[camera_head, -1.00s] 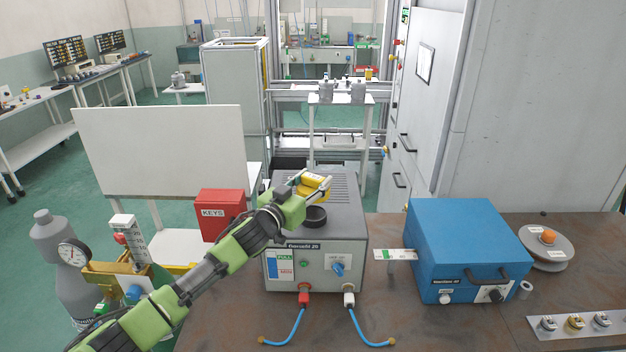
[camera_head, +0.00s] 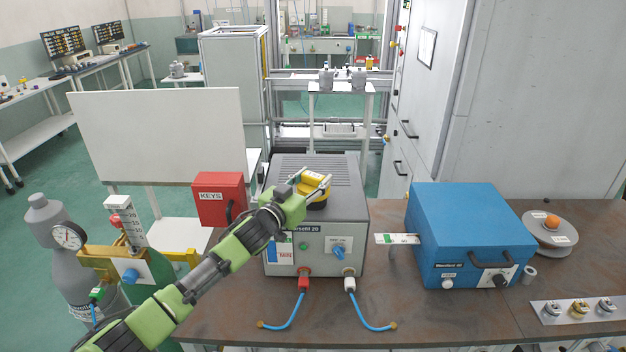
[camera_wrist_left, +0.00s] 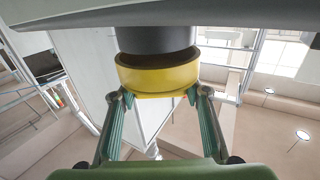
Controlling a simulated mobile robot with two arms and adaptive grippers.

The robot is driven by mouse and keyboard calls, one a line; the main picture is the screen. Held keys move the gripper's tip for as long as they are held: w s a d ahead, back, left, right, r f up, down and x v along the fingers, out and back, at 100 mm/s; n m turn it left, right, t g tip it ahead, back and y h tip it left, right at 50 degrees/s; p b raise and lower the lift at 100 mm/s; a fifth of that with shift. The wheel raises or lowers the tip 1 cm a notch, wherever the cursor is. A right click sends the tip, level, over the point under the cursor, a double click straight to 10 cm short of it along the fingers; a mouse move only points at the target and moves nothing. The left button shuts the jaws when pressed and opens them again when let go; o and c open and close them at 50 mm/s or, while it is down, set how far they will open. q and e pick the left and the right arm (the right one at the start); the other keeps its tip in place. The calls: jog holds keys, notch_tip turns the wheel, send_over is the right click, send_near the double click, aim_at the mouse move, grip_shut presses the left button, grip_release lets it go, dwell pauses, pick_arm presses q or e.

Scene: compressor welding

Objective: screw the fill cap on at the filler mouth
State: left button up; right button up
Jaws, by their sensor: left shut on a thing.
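The yellow fill cap (camera_head: 314,192) is between the fingers of my left gripper (camera_head: 316,184), which is shut on it. The cap sits right over the black filler mouth (camera_head: 318,205) on top of the grey unit (camera_head: 345,212). In the left wrist view the cap (camera_wrist_left: 158,76) is lined up with the dark cylinder of the mouth (camera_wrist_left: 155,38) and seems to touch it. How far it is seated cannot be told. My right gripper is not in view.
A blue box (camera_head: 465,225) stands to the right on the brown bench (camera_head: 420,320). A red keys box (camera_head: 221,200) stands to the left, behind my arm. Two blue hoses (camera_head: 290,318) run from the unit's front.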

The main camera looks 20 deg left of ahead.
pick_arm(q)
jog(key=shift+f, duration=0.15)
jog(key=shift+f+b, duration=0.4)
jog(key=shift+f, duration=0.1)
jog(key=shift+f+b, duration=0.5)
jog(key=shift+f, duration=0.25)
